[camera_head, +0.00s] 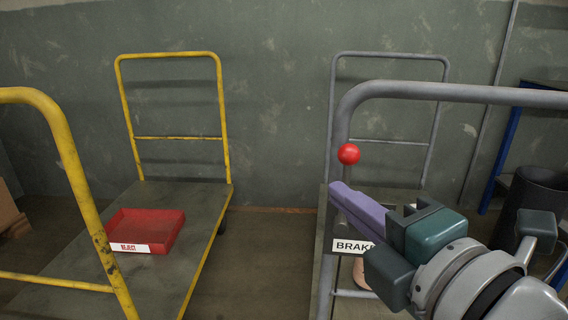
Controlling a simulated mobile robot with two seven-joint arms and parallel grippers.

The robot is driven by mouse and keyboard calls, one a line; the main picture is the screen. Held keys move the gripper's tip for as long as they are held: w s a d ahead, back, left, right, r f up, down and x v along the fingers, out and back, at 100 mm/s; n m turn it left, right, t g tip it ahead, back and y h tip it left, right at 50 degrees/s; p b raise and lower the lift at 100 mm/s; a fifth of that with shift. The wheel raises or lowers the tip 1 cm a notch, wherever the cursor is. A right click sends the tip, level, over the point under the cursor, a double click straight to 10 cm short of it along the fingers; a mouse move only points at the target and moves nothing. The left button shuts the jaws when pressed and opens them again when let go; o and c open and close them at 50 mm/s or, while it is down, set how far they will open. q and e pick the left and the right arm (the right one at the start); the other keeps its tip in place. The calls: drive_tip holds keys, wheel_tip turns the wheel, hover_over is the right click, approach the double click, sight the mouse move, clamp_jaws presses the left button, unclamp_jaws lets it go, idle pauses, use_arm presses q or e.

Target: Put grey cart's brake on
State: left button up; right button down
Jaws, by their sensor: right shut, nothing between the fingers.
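The grey cart (440,91) stands at the right, with a near and a far tubular handle. A red ball knob (348,154) shows beside the near handle's left post, in front of the wall. A white label reading "BRAK", its end hidden, is on a dark plate (350,246) low on that post. My right gripper (340,194) comes in from the lower right. Its purple fingers are shut and empty, with tips just below the knob and apart from it in the picture. The gripper hides part of the deck and label. My left gripper is out of view.
A yellow cart (178,136) stands at the left, with a red tray (170,225) marked "REJECT" on its deck. A dark bin (535,200) and a blue-legged table (502,165) are at the right. Floor shows between the carts.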

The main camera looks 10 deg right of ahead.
drive_tip(key=w, duration=0.3)
drive_tip(key=w+d+b, duration=0.1)
drive_tip(key=w, duration=0.2)
drive_tip(key=w+d+b, duration=0.1)
drive_tip(key=w, duration=0.2)
drive_tip(key=shift+d+f, duration=0.1)
drive_tip(key=shift+f, duration=0.05)
drive_tip(key=shift+d, duration=0.15)
drive_tip(key=shift+d, duration=0.1)
